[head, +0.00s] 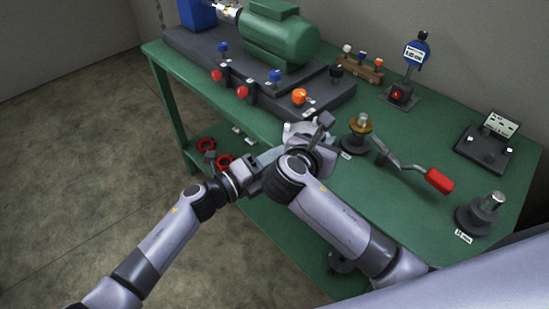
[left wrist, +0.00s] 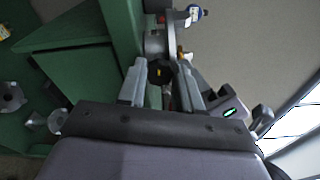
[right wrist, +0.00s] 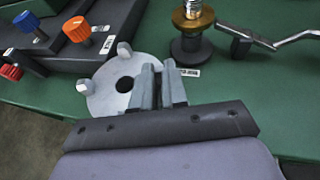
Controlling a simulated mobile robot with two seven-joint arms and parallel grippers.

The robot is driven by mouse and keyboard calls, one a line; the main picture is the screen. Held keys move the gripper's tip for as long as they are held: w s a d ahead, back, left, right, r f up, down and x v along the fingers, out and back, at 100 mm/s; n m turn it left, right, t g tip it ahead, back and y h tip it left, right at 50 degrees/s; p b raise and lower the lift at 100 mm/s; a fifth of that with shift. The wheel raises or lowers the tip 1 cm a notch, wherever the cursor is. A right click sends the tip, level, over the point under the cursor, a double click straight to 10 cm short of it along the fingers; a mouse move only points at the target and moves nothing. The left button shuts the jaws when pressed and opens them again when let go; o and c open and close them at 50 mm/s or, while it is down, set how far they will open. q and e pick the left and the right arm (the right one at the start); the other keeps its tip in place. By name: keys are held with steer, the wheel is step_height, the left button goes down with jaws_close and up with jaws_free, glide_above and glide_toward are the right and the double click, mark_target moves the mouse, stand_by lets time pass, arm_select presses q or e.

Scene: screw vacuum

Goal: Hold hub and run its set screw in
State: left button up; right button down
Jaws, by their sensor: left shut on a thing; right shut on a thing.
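The hub is a pale grey disc with a centre hole and raised lugs, seen best in the right wrist view (right wrist: 108,98). In the head view it shows partly (head: 300,128) beyond my right gripper (head: 311,138). My right gripper (right wrist: 158,72) is shut at the hub's right edge, apparently on a lug hidden by the fingers. My left gripper (head: 272,158) comes in from the left, close beside the right one. In the left wrist view (left wrist: 165,82) its fingers are shut around a dark, round-ended tool (left wrist: 158,71) with a yellow mark. The set screw cannot be made out.
A green motor (head: 285,38) stands on a dark base at the back. A brass-topped stand (head: 358,124), a red-handled crank (head: 440,181) and a post stand (head: 484,214) are to the right. A blue gauge (head: 417,50) stands behind. Red rings (head: 205,144) lie on the lower shelf.

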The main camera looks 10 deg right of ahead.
arm_select(q)
steer(key=shift+w+a, duration=0.1)
steer(key=shift+a, duration=0.05)
arm_select(e)
steer(key=shift+d, duration=0.25)
arm_select(q)
steer(key=o, duration=1)
steer(key=shift+o, duration=0.2)
arm_select(e)
steer(key=shift+a, duration=0.1)
steer(key=shift+a, duration=0.1)
arm_select(q)
steer(key=v, duration=1.2)
arm_select(e)
steer(key=c, duration=1.1)
jaws_free()
